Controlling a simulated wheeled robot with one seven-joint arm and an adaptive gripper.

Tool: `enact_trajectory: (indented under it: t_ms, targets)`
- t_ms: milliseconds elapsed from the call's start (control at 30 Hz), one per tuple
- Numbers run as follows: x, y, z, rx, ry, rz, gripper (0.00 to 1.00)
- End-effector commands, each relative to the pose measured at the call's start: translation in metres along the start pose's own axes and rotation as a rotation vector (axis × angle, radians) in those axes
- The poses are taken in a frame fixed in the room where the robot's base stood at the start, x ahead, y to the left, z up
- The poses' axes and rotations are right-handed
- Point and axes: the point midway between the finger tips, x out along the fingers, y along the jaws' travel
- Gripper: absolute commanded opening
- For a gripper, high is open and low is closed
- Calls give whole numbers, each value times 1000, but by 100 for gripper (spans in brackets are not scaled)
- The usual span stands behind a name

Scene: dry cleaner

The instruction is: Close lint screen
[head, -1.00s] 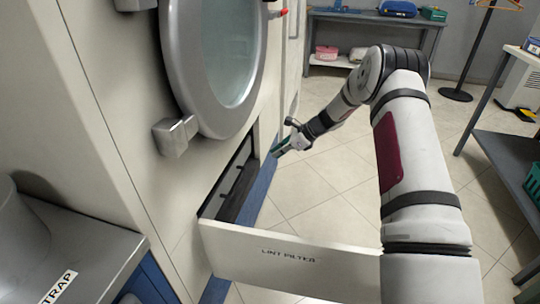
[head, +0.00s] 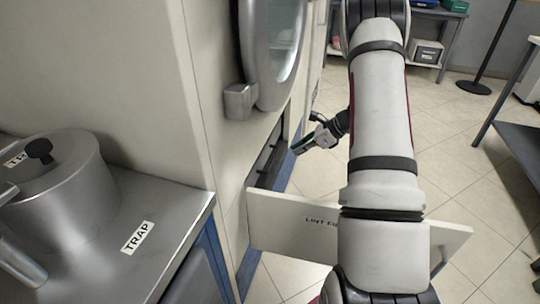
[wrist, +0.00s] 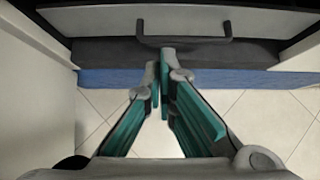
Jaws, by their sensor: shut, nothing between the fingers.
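The lint filter door (head: 287,222) stands open, sticking out from the base of the pale machine; my arm hides part of its label. Beside it the low compartment (head: 268,160) is open and dark inside. In the wrist view a grey panel, apparently the lint screen front (wrist: 270,22), sits inside the compartment with a dark bar handle (wrist: 182,41). My gripper (head: 303,145) is low in front of the opening, beyond the door. In the wrist view my gripper (wrist: 165,58) is shut and empty, its tips just below the handle; contact cannot be told.
The machine's round door (head: 275,50) is above the opening. A metal trap unit (head: 70,195) stands at the left. A blue plinth strip (wrist: 200,79) runs below the opening. A grey table (head: 515,145) stands at the right; tiled floor between is clear.

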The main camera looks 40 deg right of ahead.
Motion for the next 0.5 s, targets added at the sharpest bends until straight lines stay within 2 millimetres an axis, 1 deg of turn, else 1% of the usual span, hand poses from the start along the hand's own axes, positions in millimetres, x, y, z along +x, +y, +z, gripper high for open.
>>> enact_trajectory:
  t_ms: [33,500]
  targets:
    - [9,1,-1,-1,0,4,0]
    - [100,2,-1,-2,1,6,0]
